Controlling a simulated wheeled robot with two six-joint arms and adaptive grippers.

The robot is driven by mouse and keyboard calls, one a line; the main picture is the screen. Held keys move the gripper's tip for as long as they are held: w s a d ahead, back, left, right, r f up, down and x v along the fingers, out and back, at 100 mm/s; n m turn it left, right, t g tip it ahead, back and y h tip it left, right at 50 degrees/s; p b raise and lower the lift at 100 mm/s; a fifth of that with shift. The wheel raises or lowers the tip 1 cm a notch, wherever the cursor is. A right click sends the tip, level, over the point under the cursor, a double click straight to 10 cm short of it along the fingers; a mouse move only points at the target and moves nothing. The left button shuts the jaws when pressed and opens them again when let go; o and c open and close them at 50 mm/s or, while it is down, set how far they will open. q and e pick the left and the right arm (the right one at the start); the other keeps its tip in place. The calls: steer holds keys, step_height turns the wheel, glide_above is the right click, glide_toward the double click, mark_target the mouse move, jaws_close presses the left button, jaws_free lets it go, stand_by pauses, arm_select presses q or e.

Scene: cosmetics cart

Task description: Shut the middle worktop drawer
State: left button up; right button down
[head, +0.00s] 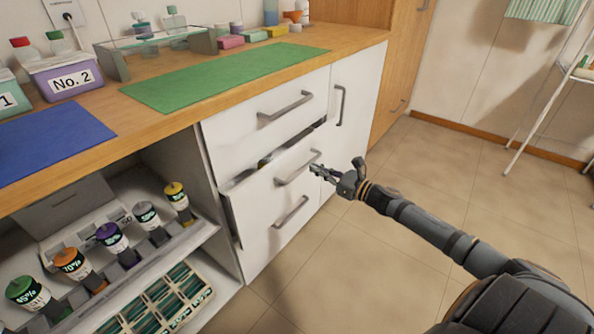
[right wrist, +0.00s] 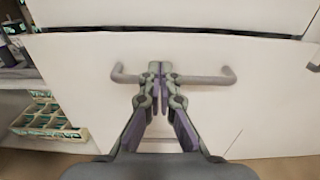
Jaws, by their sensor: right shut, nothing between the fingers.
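The middle worktop drawer (head: 258,192) is a white front with a grey bar handle (head: 298,168). It stands slightly out from the cabinet, with a narrow dark gap along its top edge and some contents showing in it. In the right wrist view the drawer front (right wrist: 80,75) fills the middle, with its handle (right wrist: 208,80) across it. My right gripper (head: 314,170) is shut and empty, its fingertips (right wrist: 160,66) in front of the middle of the handle. I cannot tell whether they touch it. My left gripper is not in view.
A top drawer (head: 235,125) above and a lower drawer (head: 265,235) below look closed. An open shelf at the left holds several labelled bottles and a divided tray (head: 165,300). The worktop carries a green mat (head: 225,75). The floor (head: 430,190) at the right is clear.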

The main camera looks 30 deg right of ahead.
mark_target(290, 156)
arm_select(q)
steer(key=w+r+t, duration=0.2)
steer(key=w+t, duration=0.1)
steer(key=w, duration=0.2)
arm_select(e)
steer(key=x, duration=0.7)
steer(key=shift+d+r, duration=0.1)
steer(key=shift+r, duration=0.1)
steer(key=shift+w+a+f, duration=0.1)
steer(key=shift+w+a, duration=0.15)
steer(key=shift+w, duration=0.25)
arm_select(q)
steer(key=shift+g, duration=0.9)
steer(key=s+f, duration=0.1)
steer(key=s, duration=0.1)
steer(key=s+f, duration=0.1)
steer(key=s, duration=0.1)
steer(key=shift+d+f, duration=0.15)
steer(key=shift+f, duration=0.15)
